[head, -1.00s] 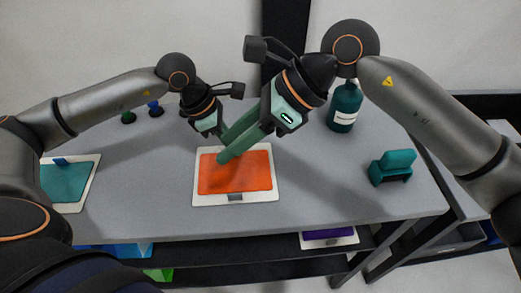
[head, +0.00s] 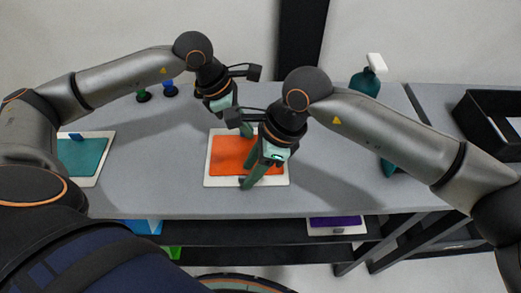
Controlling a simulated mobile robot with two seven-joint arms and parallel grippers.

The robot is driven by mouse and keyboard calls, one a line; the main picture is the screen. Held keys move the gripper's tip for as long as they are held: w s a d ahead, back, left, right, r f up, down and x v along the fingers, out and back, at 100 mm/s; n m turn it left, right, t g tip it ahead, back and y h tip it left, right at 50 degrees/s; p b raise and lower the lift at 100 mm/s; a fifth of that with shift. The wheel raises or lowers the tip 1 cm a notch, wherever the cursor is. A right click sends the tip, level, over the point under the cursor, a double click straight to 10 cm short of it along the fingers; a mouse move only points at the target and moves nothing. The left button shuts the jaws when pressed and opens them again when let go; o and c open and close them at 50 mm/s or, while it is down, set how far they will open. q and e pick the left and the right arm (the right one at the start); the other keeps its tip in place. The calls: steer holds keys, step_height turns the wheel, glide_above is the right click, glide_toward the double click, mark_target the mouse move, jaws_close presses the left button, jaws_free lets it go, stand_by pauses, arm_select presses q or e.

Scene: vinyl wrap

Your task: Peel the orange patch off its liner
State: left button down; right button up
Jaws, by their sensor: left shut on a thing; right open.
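The orange patch (head: 228,156) lies flat on its white liner (head: 214,182), in the middle of the table. My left gripper (head: 244,130) is at the liner's far edge and shut; it appears to pinch that edge, though the contact is partly hidden by its own fingers. My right gripper (head: 248,176) is open above the near side of the patch and liner, fingers pointing down, around the place of the dark grey tab. Its fingers and body hide part of the patch's right side and most of the tab.
A teal patch on a white liner (head: 83,158) lies at the left. A teal bottle (head: 366,82) stands at the back right. A purple patch (head: 336,221) lies on the shelf below. A black bin (head: 490,120) stands at right.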

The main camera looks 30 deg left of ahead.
steer(key=shift+x, duration=0.75)
steer(key=shift+c, duration=0.3)
jaws_close()
arm_select(q)
steer(key=shift+r, duration=0.65)
stand_by(1.8)
steer(key=shift+r, duration=3.45)
arm_select(e)
steer(key=shift+c, duration=0.4)
jaws_free()
arm_select(q)
steer(key=shift+s+d, duration=0.1)
arm_select(e)
steer(key=shift+o, duration=0.5)
steer(key=shift+w, duration=0.1)
